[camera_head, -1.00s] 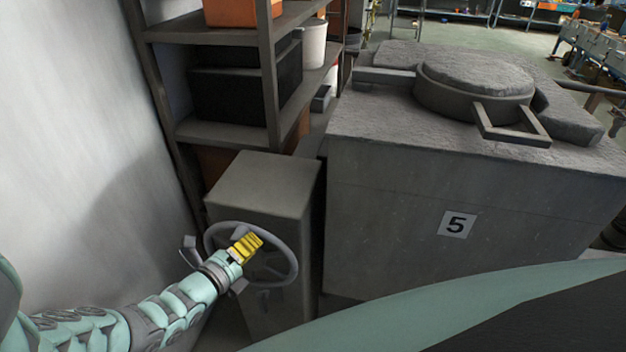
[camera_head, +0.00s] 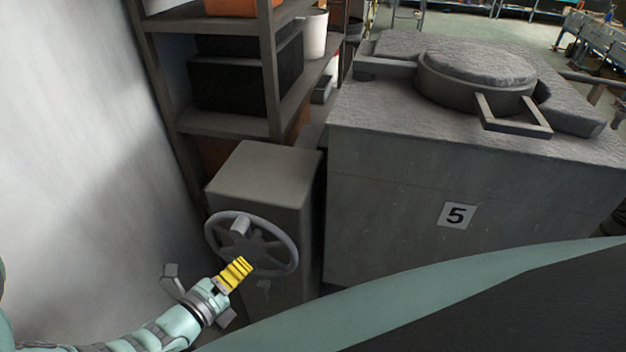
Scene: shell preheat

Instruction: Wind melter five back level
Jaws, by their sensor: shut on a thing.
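Melter five is the large grey block (camera_head: 400,200) at the right, with a "5" plate (camera_head: 457,215) on its front. A round pot-like lid (camera_head: 476,75) with a square loop handle (camera_head: 513,118) is on top. A grey pedestal (camera_head: 262,172) stands left of the melter and carries a spoked handwheel (camera_head: 291,252) on its front. A short grey stub (camera_head: 240,227) sticks out from the wheel. My gripper (camera_head: 241,265), with yellow fingers, is shut at the lower left part of the handwheel rim. The fingers hide the exact contact.
A dark shelf rack (camera_head: 228,123) with black bins (camera_head: 232,84) stands behind the pedestal. A pale wall (camera_head: 80,150) is close at the left. My own body fills the lower right. A narrow gap separates pedestal and melter.

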